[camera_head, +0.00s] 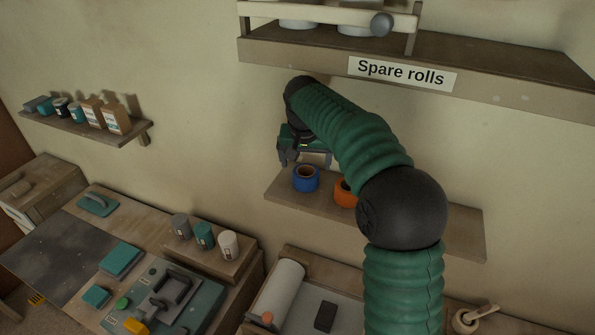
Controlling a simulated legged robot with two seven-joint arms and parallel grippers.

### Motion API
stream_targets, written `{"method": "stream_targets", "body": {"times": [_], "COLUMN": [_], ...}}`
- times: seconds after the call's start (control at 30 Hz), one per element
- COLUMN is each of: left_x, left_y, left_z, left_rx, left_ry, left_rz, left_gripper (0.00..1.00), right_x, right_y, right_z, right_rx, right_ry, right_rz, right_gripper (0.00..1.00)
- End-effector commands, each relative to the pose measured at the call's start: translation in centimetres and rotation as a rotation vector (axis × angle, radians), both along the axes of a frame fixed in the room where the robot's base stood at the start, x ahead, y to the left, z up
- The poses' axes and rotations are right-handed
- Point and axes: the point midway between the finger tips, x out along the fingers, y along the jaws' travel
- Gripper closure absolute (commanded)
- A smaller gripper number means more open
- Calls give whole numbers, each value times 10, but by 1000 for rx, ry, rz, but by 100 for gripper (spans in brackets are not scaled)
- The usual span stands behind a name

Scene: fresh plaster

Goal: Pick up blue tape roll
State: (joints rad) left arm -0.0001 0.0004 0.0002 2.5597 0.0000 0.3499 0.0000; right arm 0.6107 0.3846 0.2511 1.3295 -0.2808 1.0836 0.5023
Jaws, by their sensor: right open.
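The blue tape roll (306,179) sits on a small wooden wall shelf (445,228), near its left end. An orange tape roll (344,194) stands to its right on the same shelf, partly hidden behind my arm. My right gripper (308,160) is at the end of the green, sleeved arm, just above and behind the blue roll in the picture. It is open, and nothing shows between its fingers. The fingertips are small and partly dark, so I cannot tell whether they touch the roll. My left gripper is not in view.
An upper shelf (500,75) labelled "Spare rolls" hangs above. A small shelf (80,130) with bottles and boxes is at the left. Below is a bench with cups (204,235), teal boxes (121,260) and a white roll (277,290). The lower shelf's right part is clear.

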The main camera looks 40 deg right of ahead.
Motion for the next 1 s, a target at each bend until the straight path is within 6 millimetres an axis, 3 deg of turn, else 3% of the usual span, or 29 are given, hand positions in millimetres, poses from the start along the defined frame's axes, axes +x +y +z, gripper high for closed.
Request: {"method": "stream_targets", "body": {"times": [0.17,0.43,0.7,1.0], "left_x": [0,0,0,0], "left_y": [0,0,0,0], "left_z": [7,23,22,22], "left_rx": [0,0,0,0], "left_ry": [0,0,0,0], "left_rz": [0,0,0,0], "left_gripper": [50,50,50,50], "right_x": [6,22,21,22], "right_y": [-3,-18,-20,-19], "right_z": [-16,-63,-69,-69], "right_rx": [3,4,1,1], "right_ry": [6,6,4,5], "right_rz": [0,0,0,1], "right_gripper": [10,10,9,49]}}
